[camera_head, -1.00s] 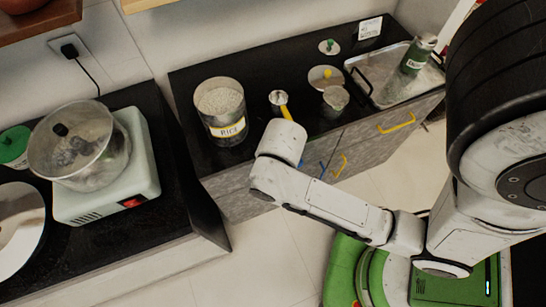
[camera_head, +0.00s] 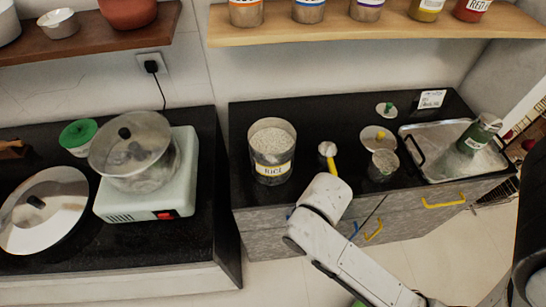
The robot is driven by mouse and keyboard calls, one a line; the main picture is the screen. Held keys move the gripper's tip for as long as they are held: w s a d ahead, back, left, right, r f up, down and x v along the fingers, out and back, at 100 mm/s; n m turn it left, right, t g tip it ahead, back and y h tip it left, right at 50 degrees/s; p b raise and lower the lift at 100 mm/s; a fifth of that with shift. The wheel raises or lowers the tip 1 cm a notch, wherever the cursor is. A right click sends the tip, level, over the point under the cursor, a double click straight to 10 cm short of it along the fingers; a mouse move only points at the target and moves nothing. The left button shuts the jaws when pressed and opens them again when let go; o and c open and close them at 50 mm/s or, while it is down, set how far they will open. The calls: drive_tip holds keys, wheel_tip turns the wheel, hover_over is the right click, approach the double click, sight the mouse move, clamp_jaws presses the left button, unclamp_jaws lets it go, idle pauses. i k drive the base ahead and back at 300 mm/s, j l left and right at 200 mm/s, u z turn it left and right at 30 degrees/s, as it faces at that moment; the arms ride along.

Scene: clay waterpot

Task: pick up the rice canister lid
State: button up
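The rice canister (camera_head: 271,152) is a metal pot with a yellow RICE label, standing open on the dark counter and filled with white grains. A round pale lid with a yellow knob (camera_head: 378,138) lies on the counter to its right. A smaller lid with a green knob (camera_head: 386,110) lies behind it. I cannot tell for sure which is the rice lid; the yellow knob matches the label's colour. My white arm reaches up from the lower right to the counter's front edge. My gripper's fingers do not show.
A scoop with a yellow handle (camera_head: 332,163) is between canister and lid, near my arm. A small filled cup (camera_head: 382,166) stands just in front of the yellow-knobbed lid. A metal tray (camera_head: 420,136) holds a green jar (camera_head: 478,134). A cooker with a pot (camera_head: 140,150) stands left.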

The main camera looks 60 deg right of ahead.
sight(374, 138)
drive_tip(key=j+z, duration=0.1)
drive_tip(key=z, duration=0.3)
drive_tip(key=k+z, duration=0.1)
drive_tip(key=z, duration=0.35)
drive_tip(key=j+z, duration=0.1)
drive_tip(key=z, duration=0.3)
drive_tip(key=k+z, duration=0.1)
drive_tip(key=z, duration=0.3)
drive_tip(key=l+u, duration=0.15)
drive_tip(key=u, duration=1.35)
drive_tip(key=k+l+u, duration=0.1)
drive_tip(key=k+l, duration=0.65)
drive_tip(key=k, duration=0.3)
drive_tip(key=i, duration=0.5)
